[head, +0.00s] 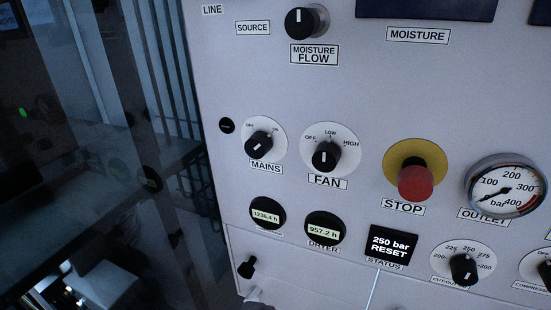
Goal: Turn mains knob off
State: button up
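The mains knob (260,145) is a black knob on a round white dial, left of centre on the grey panel, above a "MAINS" label. The dial has "OFF" at its upper left and a second small mark, seemingly "ON", at its upper right. The knob's bar is slanted from lower left to upper right, in line with the right mark rather than "OFF". Nothing touches the knob. My gripper is not clearly seen. A small pale shape at the bottom edge, below a black fitting (247,266), may be part of it, but I cannot tell.
The fan knob (324,157) is close on the right. A red stop button (416,183) on yellow and a pressure gauge (506,187) are further right. Two hour counters, one reading 957.2 h (323,229), sit below. Left of the panel is a dark room.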

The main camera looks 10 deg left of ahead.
aim_at(258, 145)
jog(key=k, duration=1)
jog(key=u, duration=0.45)
jog(key=i, duration=0.6)
jog(key=z, duration=0.3)
